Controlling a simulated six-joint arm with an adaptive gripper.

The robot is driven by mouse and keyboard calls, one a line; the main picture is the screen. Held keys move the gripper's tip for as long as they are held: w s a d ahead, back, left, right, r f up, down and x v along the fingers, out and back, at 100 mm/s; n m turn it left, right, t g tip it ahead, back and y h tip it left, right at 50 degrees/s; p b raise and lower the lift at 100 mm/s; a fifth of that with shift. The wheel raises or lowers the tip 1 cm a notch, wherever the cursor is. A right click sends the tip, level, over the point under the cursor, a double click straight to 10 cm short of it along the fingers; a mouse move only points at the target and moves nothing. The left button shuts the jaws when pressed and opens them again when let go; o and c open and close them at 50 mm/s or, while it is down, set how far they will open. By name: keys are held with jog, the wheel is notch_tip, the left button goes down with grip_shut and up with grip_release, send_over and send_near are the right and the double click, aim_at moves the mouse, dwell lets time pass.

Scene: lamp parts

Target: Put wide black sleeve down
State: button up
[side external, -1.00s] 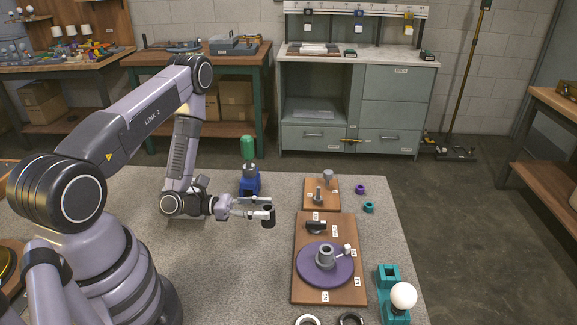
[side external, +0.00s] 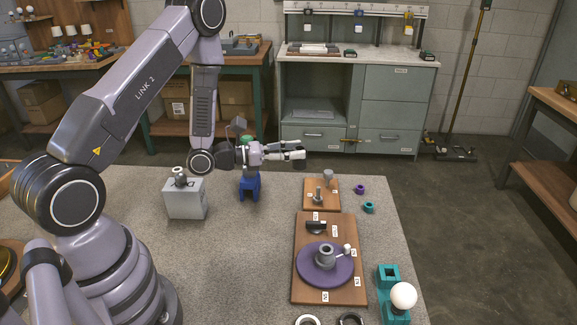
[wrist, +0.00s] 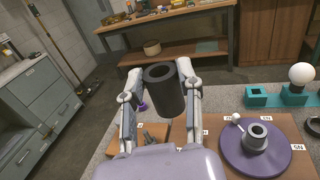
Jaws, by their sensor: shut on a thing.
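My gripper (wrist: 161,98) is shut on the wide black sleeve (wrist: 165,92), a hollow dark cylinder with its open end facing up in the wrist view. The fingers press on it from both sides. The sleeve is clear of the table.
A wooden board (side external: 345,293) carries a purple disc (side external: 308,275) with a grey socket (side external: 326,258). A smaller board (side external: 311,187) holds metal posts. A teal fixture with a white bulb (side external: 403,296), a blue stand (side external: 249,188) and a grey box (side external: 185,203) stand around.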

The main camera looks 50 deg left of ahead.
jog(key=s+d+f+m+g+h, duration=0.1)
jog(key=d+f+m+g+h, duration=0.15)
jog(key=d, duration=0.45)
jog(key=s+d+f+m+g+h, duration=0.1)
jog(key=d+f+m+g+h, duration=0.15)
jog(key=d, duration=0.55)
jog(key=shift+w+d+f, duration=0.8)
jog(key=shift+w+f, duration=1.25)
jog(key=shift+w+d+f, duration=0.75)
jog(key=shift+w+f, duration=1.25)
jog(key=shift+f, duration=0.1)
jog(key=shift+w+d+f, duration=0.8)
jog(key=shift+w+f, duration=1.25)
jog(key=shift+f, duration=0.1)
